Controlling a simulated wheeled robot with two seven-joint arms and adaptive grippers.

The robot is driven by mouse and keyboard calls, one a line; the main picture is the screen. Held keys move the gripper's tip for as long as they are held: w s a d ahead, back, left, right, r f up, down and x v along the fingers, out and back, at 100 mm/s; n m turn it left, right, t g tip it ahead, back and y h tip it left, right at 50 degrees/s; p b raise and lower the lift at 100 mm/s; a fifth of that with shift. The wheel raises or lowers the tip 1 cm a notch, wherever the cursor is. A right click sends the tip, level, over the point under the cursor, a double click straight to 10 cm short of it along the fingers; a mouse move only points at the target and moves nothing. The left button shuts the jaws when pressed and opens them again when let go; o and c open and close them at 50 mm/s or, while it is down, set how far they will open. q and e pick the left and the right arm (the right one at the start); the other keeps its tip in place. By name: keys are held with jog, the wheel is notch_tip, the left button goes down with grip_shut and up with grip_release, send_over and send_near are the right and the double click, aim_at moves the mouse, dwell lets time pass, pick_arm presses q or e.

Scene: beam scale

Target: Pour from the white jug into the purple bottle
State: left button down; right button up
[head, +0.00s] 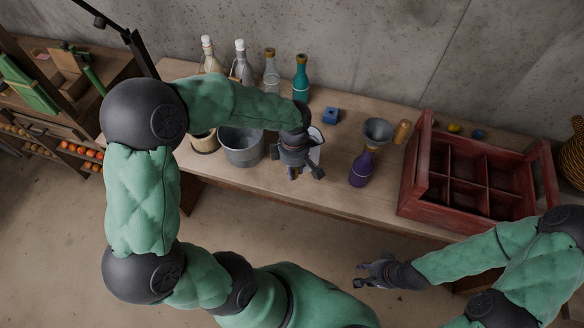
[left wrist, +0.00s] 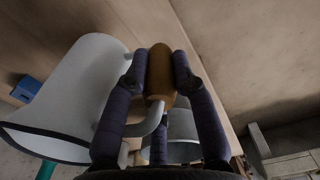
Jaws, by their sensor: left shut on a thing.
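The white jug (head: 316,154) is mostly hidden behind my left gripper (head: 299,172) in the head view. The left wrist view shows its white body (left wrist: 75,90) and brown handle grip (left wrist: 160,75), with the fingers closed around the grip. The jug is left of the purple bottle (head: 361,170), apart from it. The bottle stands upright near the table's front edge. A grey funnel (head: 378,130) appears to sit in its mouth. My right gripper (head: 370,272) is open and empty, in front of the table and below its edge in the picture.
A red divided crate (head: 415,203) stands right of the bottle. A metal bucket (head: 241,148) is left of the jug. Several bottles, one teal (head: 301,80), stand at the back. A blue block (head: 331,115) and a tan cylindrical thing (head: 403,131) are behind the bottle.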

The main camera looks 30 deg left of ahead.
pick_arm(q)
jog(key=s+d+r+p, duration=0.1)
jog(key=s+d+r, duration=0.6)
jog(key=d+r, duration=0.1)
jog(key=shift+s+d, duration=0.3)
jog(key=shift+d, duration=0.45)
jog(key=c, duration=1.7)
grip_release()
grip_shut()
